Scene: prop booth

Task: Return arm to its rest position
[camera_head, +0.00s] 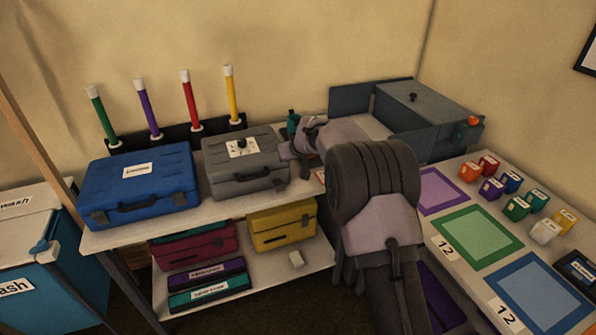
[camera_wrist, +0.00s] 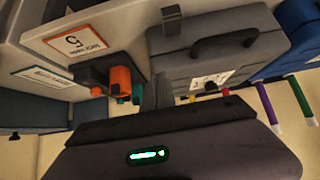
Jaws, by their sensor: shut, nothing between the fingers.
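My gripper (camera_head: 287,151) is at the end of my grey and mauve arm, which reaches over the table from the lower right. It sits beside the right end of the grey case (camera_head: 245,172), above the tabletop. In the wrist view my gripper (camera_wrist: 171,14) shows as narrow grey fingers, shut and empty, in front of the grey case (camera_wrist: 215,52). I cannot tell whether the fingers touch the case. My arm hides part of the table's right side.
A blue case (camera_head: 140,185) stands left of the grey case. Several coloured tubes stand in a black rack (camera_head: 175,138) behind. A teal bottle (camera_head: 292,118) is close behind my gripper. Coloured mats (camera_head: 478,237) and small blocks cover the right table.

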